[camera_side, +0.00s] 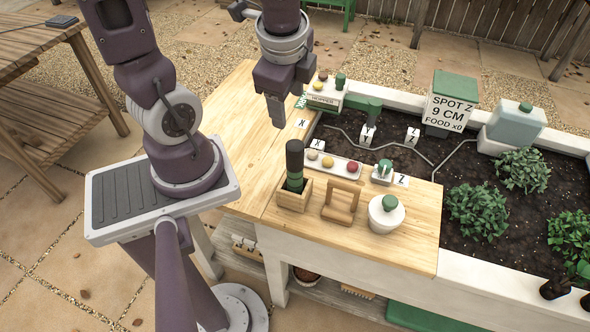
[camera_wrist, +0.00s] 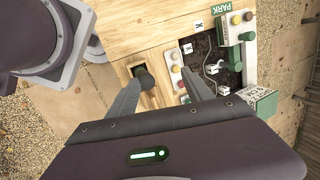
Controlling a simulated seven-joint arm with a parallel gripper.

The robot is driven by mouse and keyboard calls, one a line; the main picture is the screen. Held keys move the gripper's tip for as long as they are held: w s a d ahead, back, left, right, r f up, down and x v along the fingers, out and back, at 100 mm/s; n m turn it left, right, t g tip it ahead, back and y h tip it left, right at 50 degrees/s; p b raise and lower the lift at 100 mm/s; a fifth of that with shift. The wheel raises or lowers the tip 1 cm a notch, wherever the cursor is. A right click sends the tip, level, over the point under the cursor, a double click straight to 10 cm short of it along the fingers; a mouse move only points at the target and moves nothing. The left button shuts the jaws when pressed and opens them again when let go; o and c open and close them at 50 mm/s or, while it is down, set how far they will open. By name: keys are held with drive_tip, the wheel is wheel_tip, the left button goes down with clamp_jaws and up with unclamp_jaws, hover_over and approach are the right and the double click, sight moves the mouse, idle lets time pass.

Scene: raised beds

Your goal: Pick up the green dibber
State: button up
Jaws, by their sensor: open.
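The green dibber (camera_side: 294,160) stands upright in a square wooden holder (camera_side: 293,199) on the wooden bench top. Its tall grip is dark, with a green part lower down; its lower end is hidden inside the holder. In the wrist view the dibber (camera_wrist: 146,79) shows from above as a dark round top, near the left fingertip. My gripper (camera_side: 284,108) is open and empty. In the side view it hangs above the bench, behind the dibber and apart from it. In the wrist view the two fingers of my gripper (camera_wrist: 161,73) point toward the bench.
A wooden stand (camera_side: 340,203) and a white pot with a green knob (camera_side: 386,213) stand right of the holder. A tray of coloured balls (camera_side: 334,166) lies behind. The planted bed (camera_side: 450,158) is at right; bare bench (camera_side: 250,150) is left.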

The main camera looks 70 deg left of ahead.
sight(297, 144)
drive_tip(key=f+m+h, duration=0.1)
drive_tip(key=f+m, duration=0.2)
drive_tip(key=d+f+m+g+h, duration=0.1)
drive_tip(key=f+m, duration=0.2)
drive_tip(key=w+f+m+h, duration=0.1)
drive_tip(key=f+m, duration=0.2)
drive_tip(key=shift+d+f+g, duration=0.1)
drive_tip(key=shift+d+g, duration=0.15)
drive_tip(key=shift+g, duration=0.05)
drive_tip(key=shift+d+f+m, duration=0.15)
drive_tip(key=shift+f+m, duration=0.2)
drive_tip(key=shift+m, duration=0.05)
drive_tip(key=shift+s+f, duration=0.15)
drive_tip(key=shift+f, duration=1.5)
drive_tip(key=shift+s+f, duration=0.1)
drive_tip(key=shift+f, duration=1.55)
clamp_jaws()
